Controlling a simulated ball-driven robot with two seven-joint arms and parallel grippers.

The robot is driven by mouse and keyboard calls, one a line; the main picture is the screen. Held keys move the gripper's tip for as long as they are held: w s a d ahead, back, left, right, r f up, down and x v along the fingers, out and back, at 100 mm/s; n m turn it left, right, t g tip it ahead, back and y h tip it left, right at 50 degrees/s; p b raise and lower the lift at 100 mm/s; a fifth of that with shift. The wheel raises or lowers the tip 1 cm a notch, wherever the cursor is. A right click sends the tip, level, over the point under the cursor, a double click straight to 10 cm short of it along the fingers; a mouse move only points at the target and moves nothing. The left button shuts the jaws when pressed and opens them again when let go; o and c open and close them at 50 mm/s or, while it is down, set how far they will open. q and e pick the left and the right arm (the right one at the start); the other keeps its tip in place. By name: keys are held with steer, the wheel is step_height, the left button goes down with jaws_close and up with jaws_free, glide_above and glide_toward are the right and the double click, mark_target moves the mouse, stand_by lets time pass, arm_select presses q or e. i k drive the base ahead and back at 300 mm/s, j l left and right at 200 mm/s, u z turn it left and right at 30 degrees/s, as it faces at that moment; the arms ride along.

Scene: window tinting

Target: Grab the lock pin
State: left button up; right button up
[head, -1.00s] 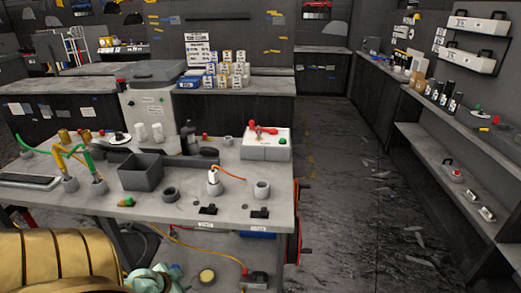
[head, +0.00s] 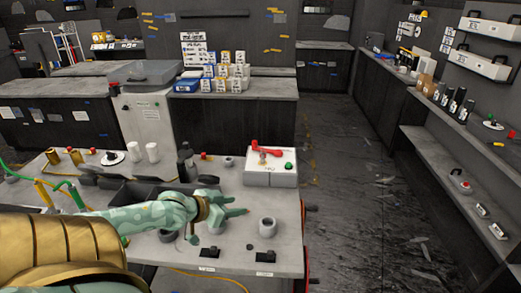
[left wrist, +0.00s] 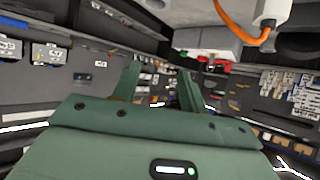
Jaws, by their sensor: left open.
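I cannot tell for sure which thing is the lock pin. A white box (head: 270,179) with a red handle (head: 266,150) and a green knob (head: 289,166) stands at the bench's back right; small parts beside the handle are too small to name. My left gripper (head: 240,205) is open and empty over the bench, in front of this box and apart from it. In the left wrist view its two fingers (left wrist: 158,82) stand apart with nothing between them. A white piece (left wrist: 272,12) with an orange cable (left wrist: 230,30) shows close by there. My right gripper is not in view.
A grey cup (head: 267,227) and black clips (head: 209,253) lie near the bench's front edge.

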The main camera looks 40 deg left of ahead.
mark_target(262, 155)
steer(key=i+j, duration=0.2)
steer(key=j, duration=0.15)
steer(key=i+j, duration=0.2)
steer(key=j, duration=0.15)
steer(key=i+j, duration=0.2)
steer(key=j, duration=0.2)
